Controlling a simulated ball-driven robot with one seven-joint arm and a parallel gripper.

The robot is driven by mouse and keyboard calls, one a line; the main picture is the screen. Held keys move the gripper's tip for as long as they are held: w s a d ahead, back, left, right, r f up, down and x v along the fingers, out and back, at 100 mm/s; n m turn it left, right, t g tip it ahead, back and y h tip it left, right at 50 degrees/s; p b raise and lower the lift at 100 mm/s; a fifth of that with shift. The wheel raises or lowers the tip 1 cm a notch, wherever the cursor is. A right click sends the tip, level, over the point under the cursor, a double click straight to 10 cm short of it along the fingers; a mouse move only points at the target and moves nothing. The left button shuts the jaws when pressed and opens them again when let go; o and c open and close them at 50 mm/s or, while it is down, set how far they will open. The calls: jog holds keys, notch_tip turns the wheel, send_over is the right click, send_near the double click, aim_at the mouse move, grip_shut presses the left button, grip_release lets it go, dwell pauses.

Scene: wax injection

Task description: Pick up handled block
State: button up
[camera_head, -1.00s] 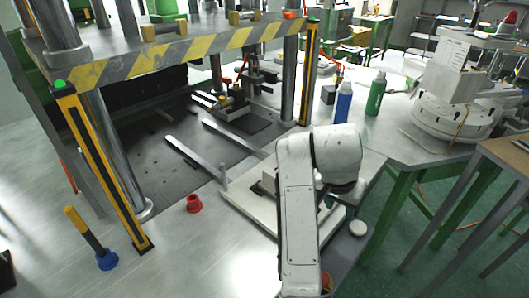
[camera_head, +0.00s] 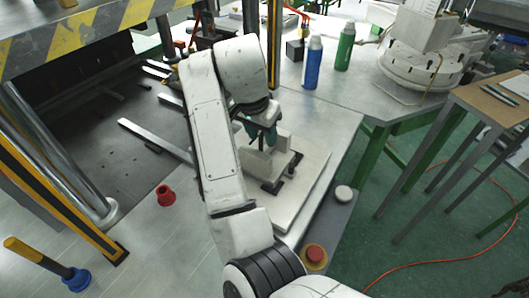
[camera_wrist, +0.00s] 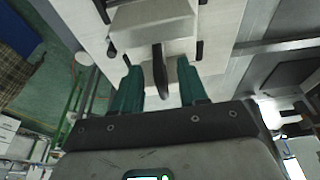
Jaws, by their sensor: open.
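The handled block (camera_wrist: 153,20) is pale grey-beige and shows at the top of the wrist view. Its dark upright handle (camera_wrist: 158,75) stands between my two green fingers, with a gap visible on both sides. My gripper (camera_wrist: 157,70) is open around the handle and does not appear to touch it. In the head view my gripper (camera_head: 262,134) points down over the pale block (camera_head: 262,162), and my arm hides part of it. The handle cannot be made out clearly there.
The block rests on a pale plate (camera_head: 312,165) with black clamps (camera_head: 292,163). A blue bottle (camera_head: 312,62) and a green bottle (camera_head: 345,45) stand behind. A red button (camera_head: 315,254) sits near the front.

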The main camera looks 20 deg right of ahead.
aim_at(265, 147)
jog(key=shift+p+x, duration=0.4)
jog(key=shift+x, duration=2.35)
grip_shut()
jog(key=shift+r, duration=0.15)
